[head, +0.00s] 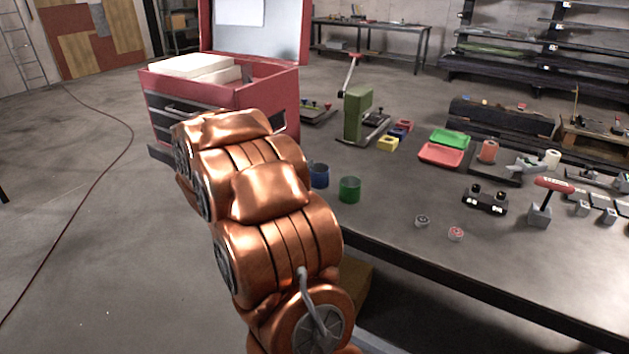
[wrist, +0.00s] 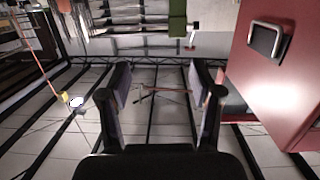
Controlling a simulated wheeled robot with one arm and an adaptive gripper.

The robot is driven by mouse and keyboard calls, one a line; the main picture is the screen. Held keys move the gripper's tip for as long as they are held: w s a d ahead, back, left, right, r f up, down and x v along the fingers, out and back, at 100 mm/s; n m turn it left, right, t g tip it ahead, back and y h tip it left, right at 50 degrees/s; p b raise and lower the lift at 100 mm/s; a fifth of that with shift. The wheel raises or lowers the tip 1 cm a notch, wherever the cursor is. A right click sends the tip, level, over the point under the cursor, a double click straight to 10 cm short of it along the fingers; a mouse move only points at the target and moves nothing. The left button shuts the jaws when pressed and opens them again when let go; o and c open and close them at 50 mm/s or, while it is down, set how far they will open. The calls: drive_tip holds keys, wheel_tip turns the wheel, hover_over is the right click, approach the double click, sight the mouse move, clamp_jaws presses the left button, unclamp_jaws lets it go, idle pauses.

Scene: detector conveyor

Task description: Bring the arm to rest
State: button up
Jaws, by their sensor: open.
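My copper-coloured arm is folded at the left of the workbench (head: 520,268) in the head view, and it hides part of the bench's left end. My gripper (wrist: 163,92) shows in the wrist view with its two dark fingers spread apart. Nothing is between the fingers. Behind them is a dark lattice with pale panels. My gripper cannot be made out in the head view.
A red tool cabinet (head: 270,95) stands close behind my arm. Blue (head: 319,174) and green (head: 350,189) cups, a green press (head: 358,115), and green (head: 450,139) and red (head: 441,154) trays stand on the bench. The floor at the left is open.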

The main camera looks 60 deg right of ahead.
drive_tip(key=shift+a+r, duration=0.1)
drive_tip(key=shift+a, duration=0.85)
